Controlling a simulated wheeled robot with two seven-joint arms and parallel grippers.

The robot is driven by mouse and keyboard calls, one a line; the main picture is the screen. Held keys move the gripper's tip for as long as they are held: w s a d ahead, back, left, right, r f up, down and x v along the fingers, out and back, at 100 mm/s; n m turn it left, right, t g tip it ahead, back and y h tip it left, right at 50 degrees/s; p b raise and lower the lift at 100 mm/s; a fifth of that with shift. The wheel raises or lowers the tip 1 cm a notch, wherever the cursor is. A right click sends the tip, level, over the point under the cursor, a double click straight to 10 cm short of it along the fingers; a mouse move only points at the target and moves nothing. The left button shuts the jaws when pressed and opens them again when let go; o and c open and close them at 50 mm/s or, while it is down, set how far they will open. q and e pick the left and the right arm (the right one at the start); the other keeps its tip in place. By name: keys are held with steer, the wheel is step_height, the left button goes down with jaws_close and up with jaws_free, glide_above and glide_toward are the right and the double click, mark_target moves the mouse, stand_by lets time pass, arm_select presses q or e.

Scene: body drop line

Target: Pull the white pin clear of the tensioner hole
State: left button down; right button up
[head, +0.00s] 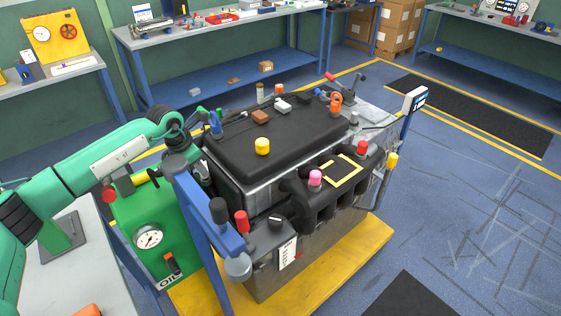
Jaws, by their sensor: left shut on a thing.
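My left arm comes in from the left, and my left gripper (197,158) is at the left end of the engine (290,145), close against its side. The gripper is small and dark here. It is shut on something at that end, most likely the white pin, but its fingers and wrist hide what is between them. I cannot make out the white pin, the tensioner or its hole, so I cannot tell how far the pin sits in the hole. My right gripper is not in view.
A blue post frame (197,225) stands just in front of my left gripper. A green oil box with a gauge (149,237) stands below my forearm. Yellow (262,147), pink (315,179) and red caps stick up from the engine. Open floor (470,210) lies right.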

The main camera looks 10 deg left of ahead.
arm_select(q)
steer(key=shift+r, duration=0.7)
steer(key=shift+r+p, duration=1.3)
steer(key=shift+r, duration=1.6)
